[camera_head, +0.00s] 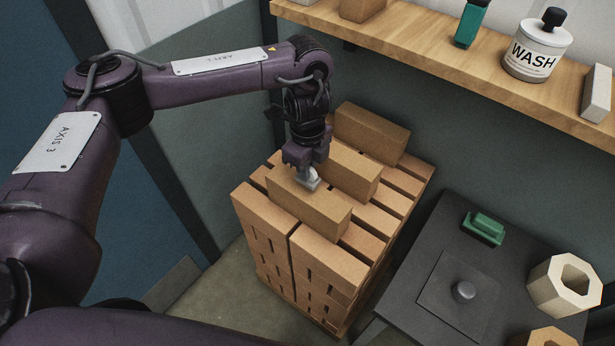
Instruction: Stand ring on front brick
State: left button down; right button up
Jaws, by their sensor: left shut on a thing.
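The front brick (318,214) is a tan block lying on top of a brick stack, nearest me in a row with a middle brick (352,174) and a back brick (371,132). My left gripper (308,178) points down over the front brick's far side. It is shut on a small light grey piece, apparently the ring, which is mostly hidden by the gripper. The piece is at or just above the brick's top; I cannot tell whether they touch. My right gripper is not in view.
The brick stack (325,262) has gaps between its bricks. A dark table (398,317) at right holds a green block (483,228), a knobbed plate (440,302) and pale faceted rings (546,286). A wooden shelf (445,66) with a WASH bottle (535,58) runs above.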

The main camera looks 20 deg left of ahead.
pick_arm(q)
jog(key=shift+f, duration=1.8)
jog(key=shift+b, duration=0.3)
jog(key=c, duration=1.5)
grip_release()
jog(key=shift+f, duration=0.1)
jog(key=shift+r, duration=0.25)
notch_tip(320, 180, up, 12)
jog(key=shift+f, duration=0.1)
